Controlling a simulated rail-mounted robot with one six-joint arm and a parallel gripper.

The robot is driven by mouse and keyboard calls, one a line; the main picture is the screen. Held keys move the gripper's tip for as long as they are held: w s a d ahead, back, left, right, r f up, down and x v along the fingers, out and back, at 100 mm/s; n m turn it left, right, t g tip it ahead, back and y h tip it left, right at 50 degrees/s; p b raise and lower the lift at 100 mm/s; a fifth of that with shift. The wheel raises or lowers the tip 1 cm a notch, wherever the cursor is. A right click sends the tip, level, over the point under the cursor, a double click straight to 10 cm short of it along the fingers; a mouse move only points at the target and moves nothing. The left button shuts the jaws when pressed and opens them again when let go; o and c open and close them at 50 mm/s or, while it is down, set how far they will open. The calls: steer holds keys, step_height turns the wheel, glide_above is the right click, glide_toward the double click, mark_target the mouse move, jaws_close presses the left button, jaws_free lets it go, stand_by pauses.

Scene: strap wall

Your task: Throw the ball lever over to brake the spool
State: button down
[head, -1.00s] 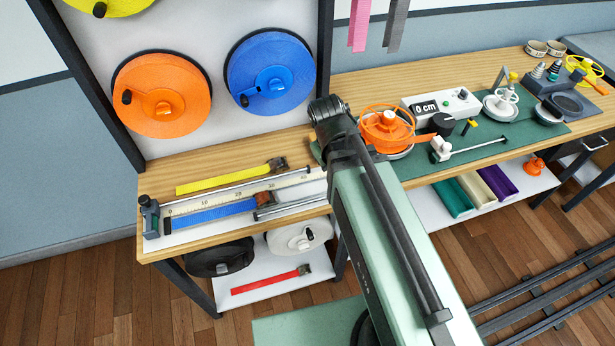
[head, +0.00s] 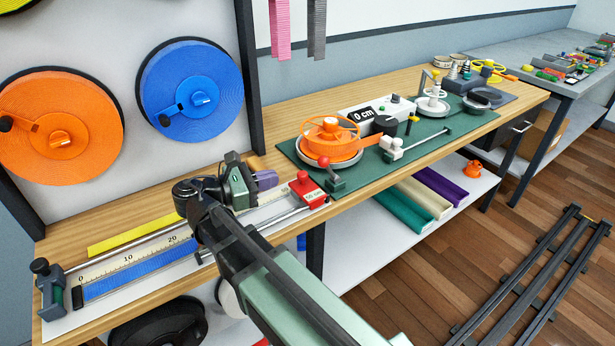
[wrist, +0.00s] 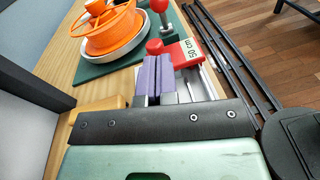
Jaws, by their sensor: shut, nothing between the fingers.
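The ball lever (head: 334,180) has a red ball on a short stem and stands on the green mat at the front edge of the orange spool (head: 331,142). In the wrist view the lever's red ball (wrist: 159,5) is at the top, beside the spool (wrist: 108,27). The spool sits on a round grey base. My gripper (head: 267,180) has purple fingers and is shut and empty, left of the lever and apart from it. In the wrist view my gripper (wrist: 157,75) points toward a red block.
The red 50 cm block (head: 308,190) with a red knob stands at the right end of the measuring rail, between my gripper and the lever. A display box (head: 366,116) and a black cylinder (head: 385,125) stand behind the spool. Blue strap (head: 140,268) lies along the rail.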

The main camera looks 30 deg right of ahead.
glide_toward(328, 169)
steer(key=d, duration=0.5)
steer(key=shift+w+r+b, duration=0.15)
steer(key=shift+w+b, duration=0.15)
steer(key=shift+b, duration=0.05)
steer(key=shift+r, duration=0.1)
